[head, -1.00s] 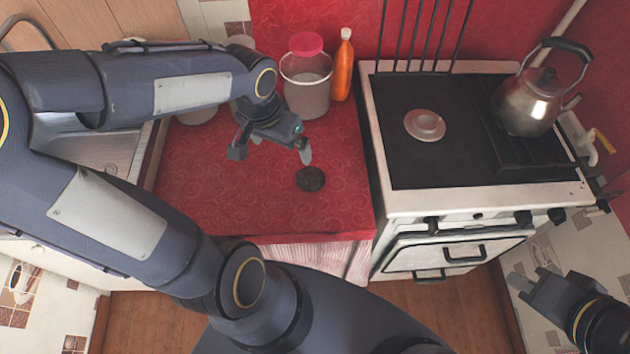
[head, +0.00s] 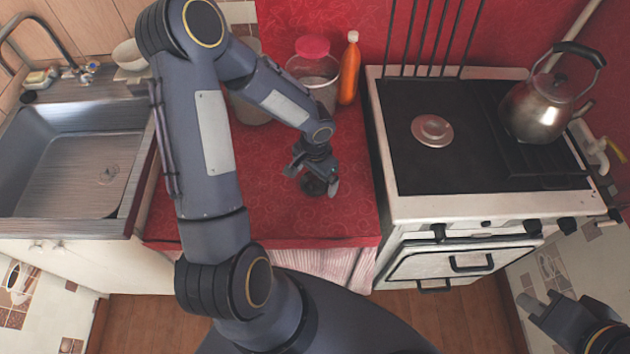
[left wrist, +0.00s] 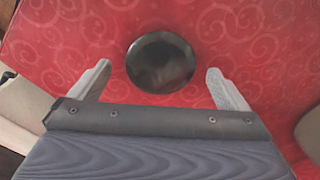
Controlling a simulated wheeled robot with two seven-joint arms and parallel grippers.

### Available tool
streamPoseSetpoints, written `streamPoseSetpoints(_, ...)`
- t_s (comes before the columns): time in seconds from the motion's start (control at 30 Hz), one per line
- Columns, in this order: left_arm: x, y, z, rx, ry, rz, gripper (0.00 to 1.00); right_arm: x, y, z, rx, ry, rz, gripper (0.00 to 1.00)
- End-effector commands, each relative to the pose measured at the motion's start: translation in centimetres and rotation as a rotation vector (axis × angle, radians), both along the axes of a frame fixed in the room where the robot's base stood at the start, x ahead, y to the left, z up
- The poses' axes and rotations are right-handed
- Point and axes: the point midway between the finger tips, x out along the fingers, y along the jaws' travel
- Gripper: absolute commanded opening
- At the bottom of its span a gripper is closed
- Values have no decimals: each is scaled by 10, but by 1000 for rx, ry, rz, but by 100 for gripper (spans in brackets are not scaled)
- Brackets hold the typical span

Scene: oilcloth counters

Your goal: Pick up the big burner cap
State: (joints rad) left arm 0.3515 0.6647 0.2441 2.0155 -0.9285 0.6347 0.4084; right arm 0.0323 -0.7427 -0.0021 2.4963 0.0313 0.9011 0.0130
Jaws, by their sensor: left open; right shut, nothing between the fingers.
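The big burner cap (left wrist: 161,62) is a dark, round, shiny disc lying flat on the red oilcloth. In the head view the burner cap (head: 313,186) is partly hidden under my left gripper (head: 313,182). My left gripper is open above the cap and points down. In the left wrist view its fingers (left wrist: 160,88) stand to the left and right of the cap, apart from it and a little nearer the camera. My right gripper (head: 537,302) is at the lower right of the head view, shut and empty, far from the cap.
A stove (head: 414,205) stands to the right, with a round burner (head: 432,130) and a kettle (head: 540,108) on it. A jar with a pink lid (head: 312,48) and an orange bottle (head: 349,70) stand behind the cap. A sink (head: 75,160) is at left. The red counter (head: 265,205) in front is clear.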

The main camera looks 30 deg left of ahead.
Motion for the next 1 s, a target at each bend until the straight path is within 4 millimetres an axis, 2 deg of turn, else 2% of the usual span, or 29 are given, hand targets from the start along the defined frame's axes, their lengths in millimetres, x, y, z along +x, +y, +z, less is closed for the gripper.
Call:
streamPoseSetpoints(0.1,0,0,-11,0,2,1,97,0,0,0,0,0,0,0)
streamPoseSetpoints(0.37,0,1,-13,1,-1,1,96,0,0,0,0,0,0,0)
streamPoseSetpoints(0.73,0,0,-12,1,-1,1,48,0,0,0,0,0,0,0)
streamPoseSetpoints(1.0,0,1,-11,1,-1,1,48,0,0,0,0,0,0,0)
